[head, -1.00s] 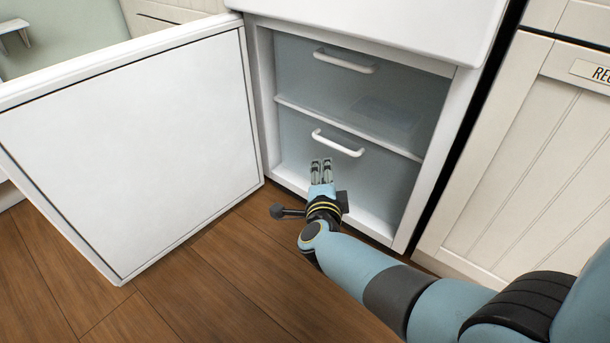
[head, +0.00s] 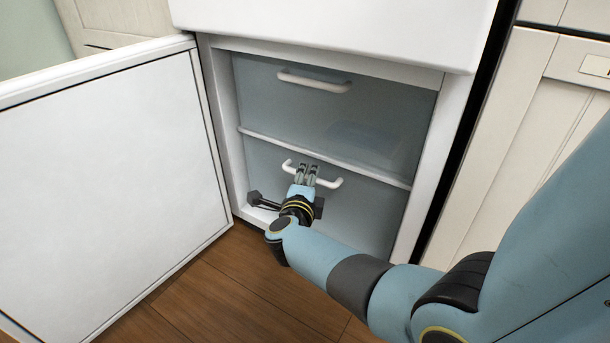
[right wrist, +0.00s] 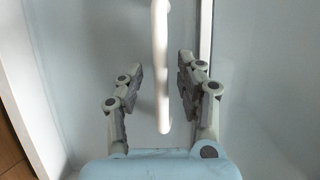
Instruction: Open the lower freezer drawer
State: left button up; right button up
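The lower freezer drawer (head: 355,207) has a bluish translucent front and sits inside the white freezer. Its white bar handle (head: 327,184) runs across the upper part of the front. My right gripper (head: 308,170) is at the middle of this handle and covers part of it. In the right wrist view the handle (right wrist: 161,60) passes between the two fingers of my right gripper (right wrist: 161,90), with a gap on each side. The fingers are open and not closed on it. The drawer appears shut. My left gripper is not in view.
The freezer door (head: 105,195) stands swung open on the left. The upper drawer (head: 300,105) with its own handle (head: 315,82) is above, split off by a white ledge (head: 320,156). A cream cabinet (head: 520,130) stands to the right. The wooden floor (head: 240,290) in front is clear.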

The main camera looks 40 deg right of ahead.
jog(key=shift+w+d, duration=0.1)
grip_shut()
dwell(0.5)
